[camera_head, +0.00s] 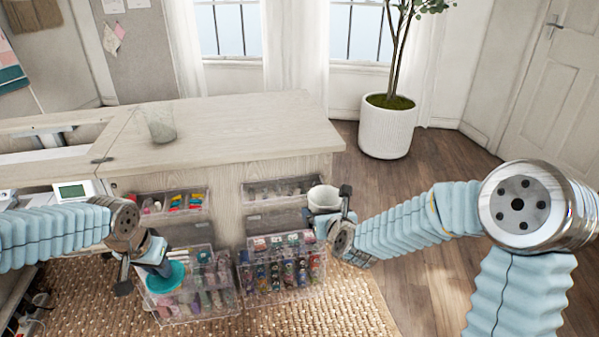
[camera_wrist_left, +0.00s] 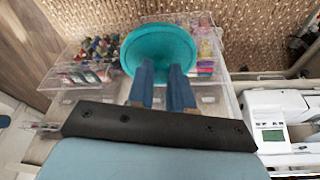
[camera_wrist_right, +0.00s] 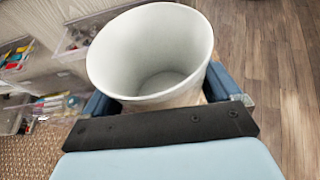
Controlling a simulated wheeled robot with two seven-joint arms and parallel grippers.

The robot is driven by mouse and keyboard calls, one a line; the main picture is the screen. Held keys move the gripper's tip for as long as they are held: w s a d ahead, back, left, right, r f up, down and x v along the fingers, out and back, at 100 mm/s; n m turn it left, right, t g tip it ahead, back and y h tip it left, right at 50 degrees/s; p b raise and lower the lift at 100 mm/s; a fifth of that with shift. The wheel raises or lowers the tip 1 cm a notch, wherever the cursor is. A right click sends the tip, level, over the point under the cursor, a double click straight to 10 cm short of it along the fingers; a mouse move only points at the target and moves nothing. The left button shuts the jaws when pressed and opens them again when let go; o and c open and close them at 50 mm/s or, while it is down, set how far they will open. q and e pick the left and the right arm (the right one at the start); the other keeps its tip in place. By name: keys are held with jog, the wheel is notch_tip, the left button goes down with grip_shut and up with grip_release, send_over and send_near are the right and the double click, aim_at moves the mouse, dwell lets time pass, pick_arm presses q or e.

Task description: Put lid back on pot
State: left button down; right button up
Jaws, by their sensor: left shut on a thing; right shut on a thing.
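A teal round lid (camera_head: 165,277) is held by my left gripper (camera_head: 150,260) in front of the lower left drawer. In the left wrist view the lid (camera_wrist_left: 160,50) sits at the tips of the two blue fingers, which are shut on it. A white pot (camera_head: 322,198) is held by my right gripper (camera_head: 335,217) at the right side of the cabinet front. In the right wrist view the pot (camera_wrist_right: 150,55) is open at the top and looks empty, with a finger on either side. The lid and pot are well apart.
A wooden cabinet (camera_head: 235,125) has a clear cup (camera_head: 161,125) on top. Clear drawers of sewing supplies, such as the lower right one (camera_head: 280,275), stick out between the grippers. A large potted plant (camera_head: 387,128) stands back right. Open wooden floor lies on the right.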

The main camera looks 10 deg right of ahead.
jog(key=s+a+f+n+g+y, duration=0.1)
jog(key=s+a+f+n+y, duration=0.3)
jog(key=a+f, duration=0.3)
jog(key=s+a+f+n+g+y, duration=0.2)
jog(key=s+a+f+n+y, duration=0.1)
jog(key=a+f, duration=0.4)
jog(key=shift+s+a+n+y, duration=0.4)
jog(key=shift+s+a+y, duration=0.1)
jog(key=shift+a+y, duration=0.25)
pick_arm(q)
jog(key=d+r+m, duration=0.1)
jog(key=d+r, duration=0.1)
jog(key=d, duration=1)
jog(key=d+r+m, duration=0.1)
jog(key=d, duration=1.1)
jog(key=shift+d+r, duration=0.25)
jog(key=shift+r, duration=0.15)
jog(key=shift+f, duration=0.1)
jog(key=shift+f, duration=1.95)
